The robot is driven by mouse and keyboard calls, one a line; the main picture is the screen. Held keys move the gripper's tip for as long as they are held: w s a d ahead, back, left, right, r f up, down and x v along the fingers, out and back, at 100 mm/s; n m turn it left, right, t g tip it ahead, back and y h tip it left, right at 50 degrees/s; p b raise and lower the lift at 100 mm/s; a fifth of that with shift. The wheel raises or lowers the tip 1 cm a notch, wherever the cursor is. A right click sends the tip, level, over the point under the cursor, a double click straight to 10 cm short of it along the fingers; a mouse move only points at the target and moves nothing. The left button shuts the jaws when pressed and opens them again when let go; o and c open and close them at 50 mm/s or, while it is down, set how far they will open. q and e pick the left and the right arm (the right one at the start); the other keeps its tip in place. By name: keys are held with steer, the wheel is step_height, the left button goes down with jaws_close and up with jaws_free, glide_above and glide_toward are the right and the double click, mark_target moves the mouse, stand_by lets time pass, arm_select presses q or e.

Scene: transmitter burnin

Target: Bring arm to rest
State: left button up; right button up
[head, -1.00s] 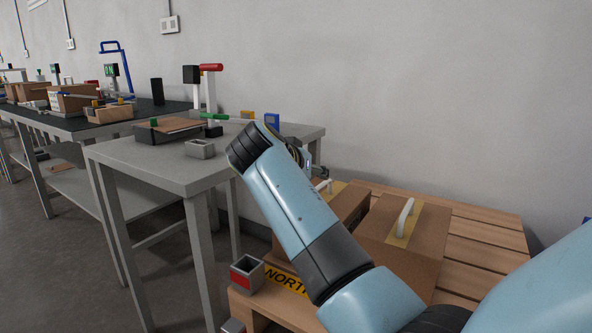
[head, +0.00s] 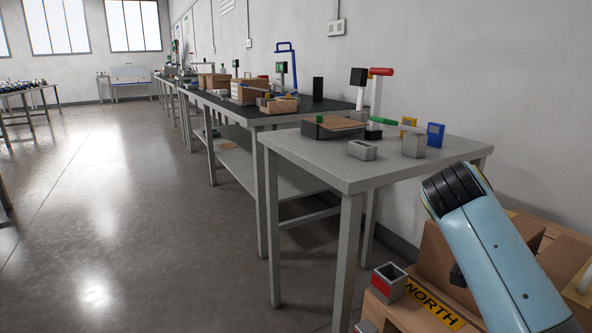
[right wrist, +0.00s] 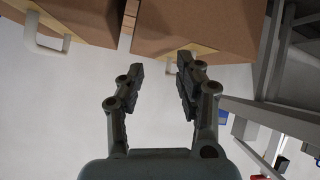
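My right arm (head: 500,255) reaches in from the lower right of the head view, above cardboard boxes on a wooden pallet. Its gripper is mostly hidden behind the arm there. In the right wrist view my right gripper (right wrist: 160,75) is open, with its two fingers apart and nothing between them. Two cardboard boxes, one on the left (right wrist: 85,12) and one on the right (right wrist: 205,30), lie beyond the fingertips, with white handles. My left gripper is not in view.
A grey table (head: 385,165) with a tray (head: 333,127) and small blocks stands left of the arm. A grey bin with a red front (head: 388,283) sits by the NORTH label (head: 434,303). The floor (head: 130,230) at left is clear.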

steer(key=s+a+f+n+g+y, duration=0.1)
steer(key=s+f+n+y, duration=0.1)
steer(key=s+f, duration=0.45)
steer(key=s+a+f+n+y, duration=0.2)
steer(key=s+f, duration=0.1)
steer(key=s, duration=0.7)
steer(key=s+a+n+g+y, duration=0.1)
steer(key=s+a+n+y, duration=0.2)
steer(key=s, duration=0.6)
steer(key=s+a+n+g+y, duration=0.15)
steer(key=s+a, duration=0.25)
steer(key=s, duration=0.5)
steer(key=s+d+f+p, duration=0.1)
steer(key=s+f+p, duration=0.1)
steer(key=f, duration=0.9)
steer(key=s+d+f+p, duration=0.2)
steer(key=f, duration=1)
steer(key=s+f+g+p, duration=0.1)
steer(key=s+f, duration=0.4)
steer(key=s, duration=0.3)
steer(key=s+f+g+p, duration=0.1)
steer(key=s+f, duration=0.4)
steer(key=s, duration=0.3)
steer(key=shift+s+d+f+p, duration=0.2)
steer(key=shift+s+d+p, duration=0.1)
steer(key=shift+s+p, duration=0.05)
